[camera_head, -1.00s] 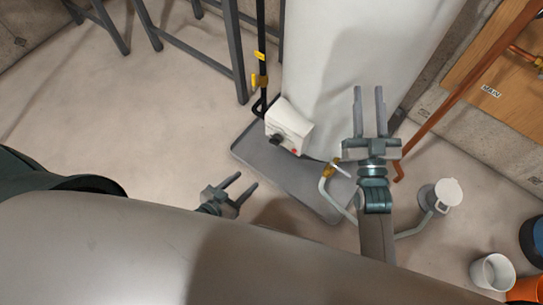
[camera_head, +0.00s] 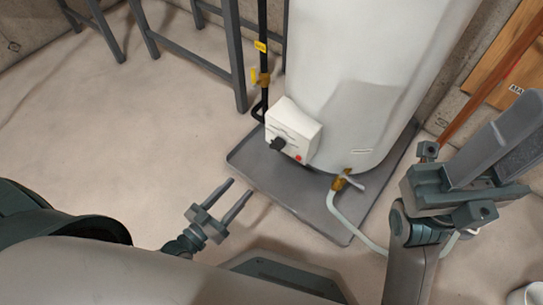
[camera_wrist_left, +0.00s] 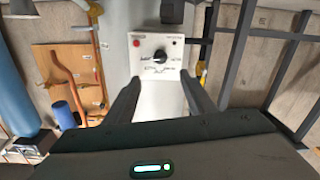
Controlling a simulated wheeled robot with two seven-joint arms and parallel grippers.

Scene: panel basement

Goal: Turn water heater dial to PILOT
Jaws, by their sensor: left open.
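The water heater (camera_head: 365,70) is a tall white tank with a white control box (camera_head: 306,133) low on its side. The box carries a black dial (camera_head: 279,144) and a red button (camera_head: 298,157). My left gripper (camera_head: 240,194) is open and empty, below and left of the box, apart from the dial. In the left wrist view the dial (camera_wrist_left: 160,57) appears beyond and between the two open fingers (camera_wrist_left: 160,78). Markings surround it but are too small to read, so its setting is unclear. My right gripper (camera_head: 515,135) is at the right; its finger gap is hidden.
A grey drain tray (camera_head: 330,215) lies under the tank. A valve with a pale hose (camera_head: 346,215) is at the tank's lower front. A black gas pipe (camera_head: 263,60) runs left of the box. Grey metal legs (camera_head: 236,60) stand behind. The floor at left is clear.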

